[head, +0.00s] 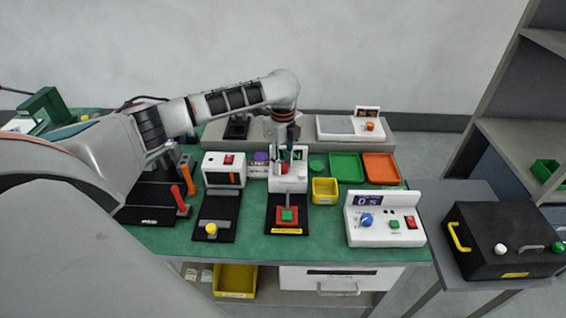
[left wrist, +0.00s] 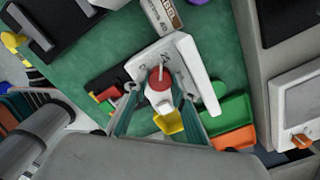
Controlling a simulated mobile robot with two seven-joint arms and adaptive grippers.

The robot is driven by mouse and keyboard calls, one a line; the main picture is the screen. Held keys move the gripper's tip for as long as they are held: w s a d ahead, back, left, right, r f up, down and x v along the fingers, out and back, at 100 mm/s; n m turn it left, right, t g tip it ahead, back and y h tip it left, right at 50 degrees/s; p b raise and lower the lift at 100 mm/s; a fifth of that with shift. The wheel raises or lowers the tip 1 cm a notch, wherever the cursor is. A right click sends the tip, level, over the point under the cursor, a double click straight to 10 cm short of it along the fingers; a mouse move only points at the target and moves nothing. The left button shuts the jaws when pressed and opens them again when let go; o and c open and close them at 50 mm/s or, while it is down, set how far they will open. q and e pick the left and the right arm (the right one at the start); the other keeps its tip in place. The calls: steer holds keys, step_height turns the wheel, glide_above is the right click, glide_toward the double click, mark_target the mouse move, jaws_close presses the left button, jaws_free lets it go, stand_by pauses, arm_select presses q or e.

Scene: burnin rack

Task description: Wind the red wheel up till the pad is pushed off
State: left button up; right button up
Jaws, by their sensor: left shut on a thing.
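The red wheel (head: 285,169) is on the white upright unit (head: 291,183) of a black-based fixture near the middle of the bench. It also shows in the left wrist view (left wrist: 159,79), in front of the white housing. My left gripper (head: 288,157) points down at the wheel and is shut on it, partly covering it. In the left wrist view its teal fingers stand on either side of the wheel. At the front of the fixture a green block (head: 287,215) sits on a red plate (head: 280,222); I cannot tell if this is the pad. My right gripper is not in view.
A yellow bin (head: 325,190) stands just right of the fixture. Green (head: 344,167) and orange (head: 381,168) trays lie behind it. A white control box (head: 384,220) is at front right. A black fixture with a yellow knob (head: 211,229) is to the left.

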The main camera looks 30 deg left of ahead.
arm_select(q)
steer(key=m, duration=0.3)
steer(key=shift+m, duration=0.4)
steer(key=m, duration=0.8)
steer(key=shift+m, duration=2.3)
steer(key=o, duration=0.8)
steer(key=shift+o, duration=0.2)
